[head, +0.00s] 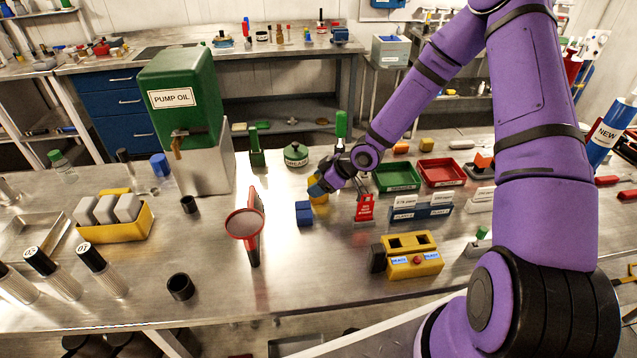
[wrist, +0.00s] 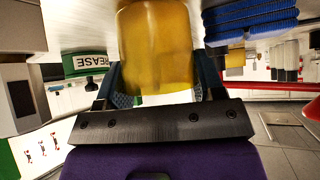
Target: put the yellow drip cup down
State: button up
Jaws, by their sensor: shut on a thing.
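The yellow drip cup (head: 319,198) is at the middle of the steel bench, in my gripper (head: 317,188). In the wrist view the cup (wrist: 157,45) fills the space between the two dark blue fingers of my gripper (wrist: 160,85), which are shut on it. In the head view the fingers and wrist hide part of the cup. I cannot tell whether its base touches the bench or hangs just above it.
A blue block (head: 304,212) stands close in front of the cup. A green grease tin (head: 296,155) is behind it, and a red tag stand (head: 364,208) is to the right. Bare bench lies between funnel and tin.

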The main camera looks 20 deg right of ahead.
jog(key=shift+f, duration=0.15)
jog(key=o, duration=1)
jog(key=shift+d+f+v, duration=0.1)
jog(key=shift+d+v, duration=0.05)
jog(key=shift+v, duration=2.55)
jog(key=shift+d+f+v, duration=0.1)
jog(key=shift+d+v, duration=0.05)
jog(key=shift+v, duration=2.55)
